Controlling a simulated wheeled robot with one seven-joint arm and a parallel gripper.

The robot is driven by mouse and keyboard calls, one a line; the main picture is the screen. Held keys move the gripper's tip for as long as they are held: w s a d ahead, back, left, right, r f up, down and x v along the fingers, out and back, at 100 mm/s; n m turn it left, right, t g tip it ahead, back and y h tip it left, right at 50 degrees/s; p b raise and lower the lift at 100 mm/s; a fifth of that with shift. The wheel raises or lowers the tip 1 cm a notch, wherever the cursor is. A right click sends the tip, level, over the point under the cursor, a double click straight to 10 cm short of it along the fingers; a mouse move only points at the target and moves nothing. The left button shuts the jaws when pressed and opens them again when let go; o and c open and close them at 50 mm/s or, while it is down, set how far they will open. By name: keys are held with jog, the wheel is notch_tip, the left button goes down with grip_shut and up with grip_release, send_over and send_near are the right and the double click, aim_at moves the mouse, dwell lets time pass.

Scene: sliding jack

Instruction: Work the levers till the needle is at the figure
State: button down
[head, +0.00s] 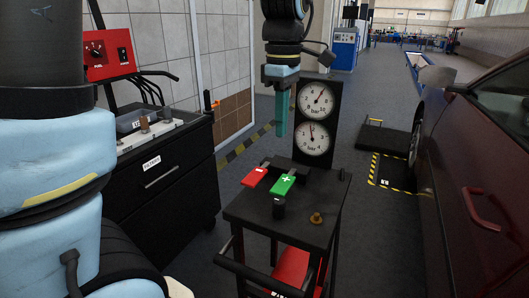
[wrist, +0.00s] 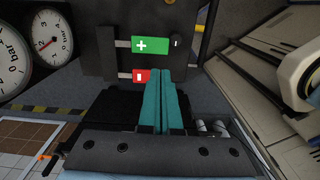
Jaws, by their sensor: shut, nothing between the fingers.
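My gripper (head: 281,132) points down, fingers shut and empty, above the cart and left of the gauge panel in the head view. A red lever (head: 256,178) and a green lever with a white plus (head: 283,185) stick out on the cart top. In the wrist view my fingertips (wrist: 160,72) overlap part of the red lever (wrist: 139,76), below the green lever (wrist: 149,45); contact cannot be told.
The black cart (head: 240,213) carries a dark knob (head: 279,208) and a brass fitting (head: 316,218). A black drawer cabinet (head: 150,190) stands left. A dark red car (head: 480,180) stands right. Floor between cart and car is mostly free.

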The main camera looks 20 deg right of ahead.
aim_at(279, 187)
jog(key=shift+w+r, duration=0.2)
notch_tip(279, 187, down, 14)
jog(key=shift+f+p, duration=0.1)
jog(key=shift+p, duration=0.4)
dwell(0.4)
